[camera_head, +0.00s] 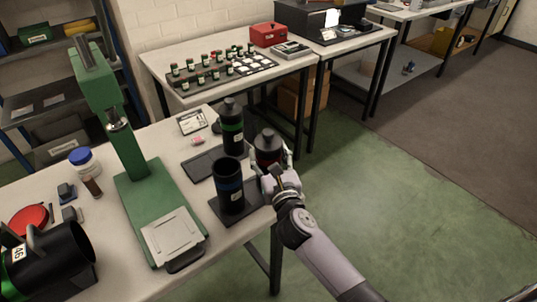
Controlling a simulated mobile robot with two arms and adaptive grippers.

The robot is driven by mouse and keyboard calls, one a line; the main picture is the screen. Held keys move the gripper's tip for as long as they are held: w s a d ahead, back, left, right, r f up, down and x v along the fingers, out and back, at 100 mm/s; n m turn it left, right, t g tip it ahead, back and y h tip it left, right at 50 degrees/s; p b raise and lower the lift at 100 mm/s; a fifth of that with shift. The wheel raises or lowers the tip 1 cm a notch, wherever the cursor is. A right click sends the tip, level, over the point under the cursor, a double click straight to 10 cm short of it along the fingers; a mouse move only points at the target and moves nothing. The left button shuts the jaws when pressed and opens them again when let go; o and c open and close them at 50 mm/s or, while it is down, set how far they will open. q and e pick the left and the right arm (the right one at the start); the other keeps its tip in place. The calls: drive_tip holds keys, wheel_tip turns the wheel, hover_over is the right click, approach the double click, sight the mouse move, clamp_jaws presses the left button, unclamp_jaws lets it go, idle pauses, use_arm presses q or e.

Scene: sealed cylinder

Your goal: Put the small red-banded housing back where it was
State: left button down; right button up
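The red-banded housing (268,146) is a dark cylinder with a narrow neck and a dull red band. It is upright at the right edge of the near table. My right gripper (274,168) has its fingers on both sides of it and appears shut on it; the gripper hides its lower part, so I cannot tell whether its base touches anything. A taller green-banded housing (231,128) stands just left of it. A blue-banded open cylinder (229,186) stands in front on a dark mat (248,206). My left gripper is not in view.
A green press (137,160) stands on the near table (118,250). Another dark mat (200,164) lies behind the blue-banded cylinder. A black cylinder marked 46 (62,262) lies at lower left. A back table (215,98) holds several small bottles and a red box (269,34). Floor at right is clear.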

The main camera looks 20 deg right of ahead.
drive_tip(key=o, duration=0.4)
drive_tip(key=shift+r, duration=0.15)
drive_tip(key=s, duration=0.8)
drive_tip(key=s+b, duration=0.1)
drive_tip(key=s, duration=0.3)
drive_tip(key=shift+a, duration=0.3)
